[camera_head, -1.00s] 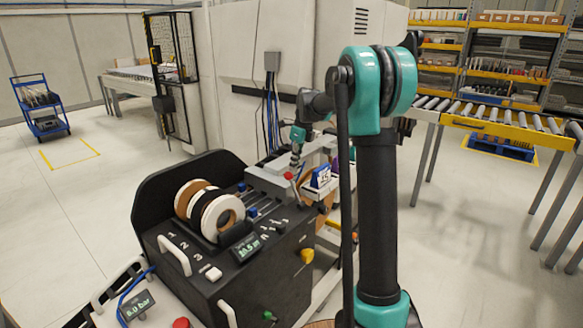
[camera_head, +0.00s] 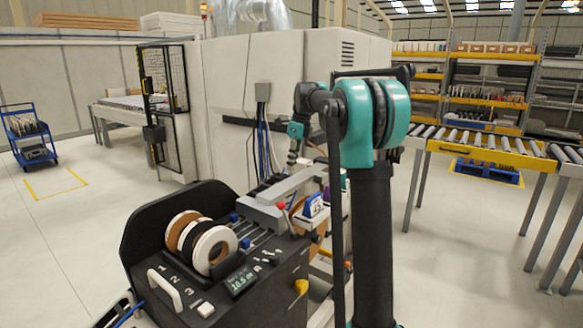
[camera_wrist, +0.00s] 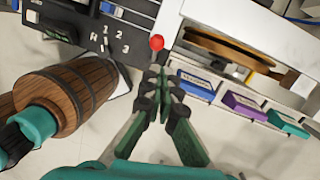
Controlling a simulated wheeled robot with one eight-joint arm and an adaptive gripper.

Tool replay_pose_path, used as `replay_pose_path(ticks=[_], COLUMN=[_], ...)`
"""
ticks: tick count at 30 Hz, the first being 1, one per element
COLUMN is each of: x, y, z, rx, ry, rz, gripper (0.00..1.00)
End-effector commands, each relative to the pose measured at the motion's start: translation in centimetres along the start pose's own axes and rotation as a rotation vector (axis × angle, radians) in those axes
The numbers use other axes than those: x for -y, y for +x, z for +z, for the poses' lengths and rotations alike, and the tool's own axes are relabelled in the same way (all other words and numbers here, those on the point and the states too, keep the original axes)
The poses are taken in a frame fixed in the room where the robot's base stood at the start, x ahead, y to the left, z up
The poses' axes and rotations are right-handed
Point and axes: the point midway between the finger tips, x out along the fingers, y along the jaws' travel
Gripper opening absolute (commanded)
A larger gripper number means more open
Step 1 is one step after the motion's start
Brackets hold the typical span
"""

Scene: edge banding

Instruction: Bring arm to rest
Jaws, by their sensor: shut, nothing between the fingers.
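My arm (camera_head: 372,220) rises at the centre right of the head view, with a teal joint at its top. The forearm reaches away behind it towards the machine. My gripper shows in the wrist view (camera_wrist: 163,80), with its fingers together and nothing between them. It hangs above the edge banding station, near a red knob (camera_wrist: 157,42). The fingers look apart from the things below. In the head view the fingertips are hard to make out behind the station.
A black unit (camera_head: 215,270) with tape rolls (camera_head: 205,240) stands at the front. Blue (camera_wrist: 197,82), purple (camera_wrist: 245,104) and teal (camera_wrist: 288,123) cartridges sit in a row. A roller conveyor (camera_head: 490,150) stands at right.

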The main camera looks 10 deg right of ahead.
Motion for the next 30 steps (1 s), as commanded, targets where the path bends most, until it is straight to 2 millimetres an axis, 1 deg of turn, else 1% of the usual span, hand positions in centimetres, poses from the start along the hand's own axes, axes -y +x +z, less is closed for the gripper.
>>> replay_pose_path(ticks=[5, 7, 11, 14, 20, 26, 30], x=[-0.1, -0.4, -1.8, -3.7, -8.3, -13.7, -17.8], y=[0.1, 0.4, 1.9, 3.9, 8.8, 14.2, 18.2], z=[-0.1, -0.5, -2.4, -4.8, -10.7, -17.3, -22.1], rx=[0.0, 0.001, 0.001, -0.006, -0.053, -0.141, -0.227], ry=[-0.007, -0.039, -0.209, -0.422, -0.886, -1.35, -1.67], rz=[-0.001, -0.007, -0.04, -0.08, -0.164, -0.236, -0.271], gripper=[0.0, 0.0, 0.0, 0.0, 0.0, 0.0, 0.0])
